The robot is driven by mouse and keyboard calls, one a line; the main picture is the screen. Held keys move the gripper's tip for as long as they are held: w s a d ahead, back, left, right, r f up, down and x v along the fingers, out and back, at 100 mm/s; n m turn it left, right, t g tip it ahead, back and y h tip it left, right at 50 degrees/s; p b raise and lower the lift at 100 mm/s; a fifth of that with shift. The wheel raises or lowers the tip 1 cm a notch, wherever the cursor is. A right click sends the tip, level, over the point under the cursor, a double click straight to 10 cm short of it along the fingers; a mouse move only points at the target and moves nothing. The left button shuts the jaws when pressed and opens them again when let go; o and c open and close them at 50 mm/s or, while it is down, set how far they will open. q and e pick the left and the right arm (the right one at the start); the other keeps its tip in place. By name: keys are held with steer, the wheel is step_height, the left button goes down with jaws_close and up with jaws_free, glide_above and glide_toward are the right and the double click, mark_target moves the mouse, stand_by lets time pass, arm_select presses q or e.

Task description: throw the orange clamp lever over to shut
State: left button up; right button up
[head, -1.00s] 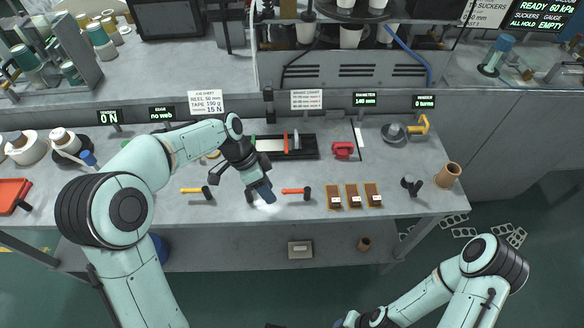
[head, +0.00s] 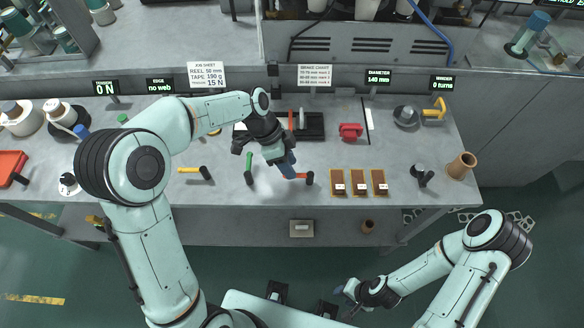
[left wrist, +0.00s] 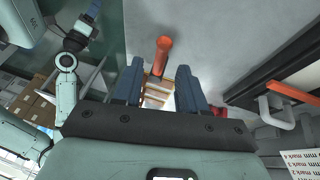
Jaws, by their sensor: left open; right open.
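The orange clamp lever (head: 302,175) lies near the front of the bench, with its dark pivot at its right end. My right gripper (head: 340,290) is open, low in front of the bench.
A yellow lever (head: 190,170) lies to the left and a green lever (head: 249,161) stands between. A black block (head: 312,127) with an orange bar (left wrist: 293,93) is behind. Brown pieces (head: 358,182) lie close on the right. A red item (head: 350,131) sits behind them.

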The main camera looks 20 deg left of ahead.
arm_select(q)
steer(key=shift+x, duration=1.25)
steer(key=shift+r, duration=0.1)
jaws_close()
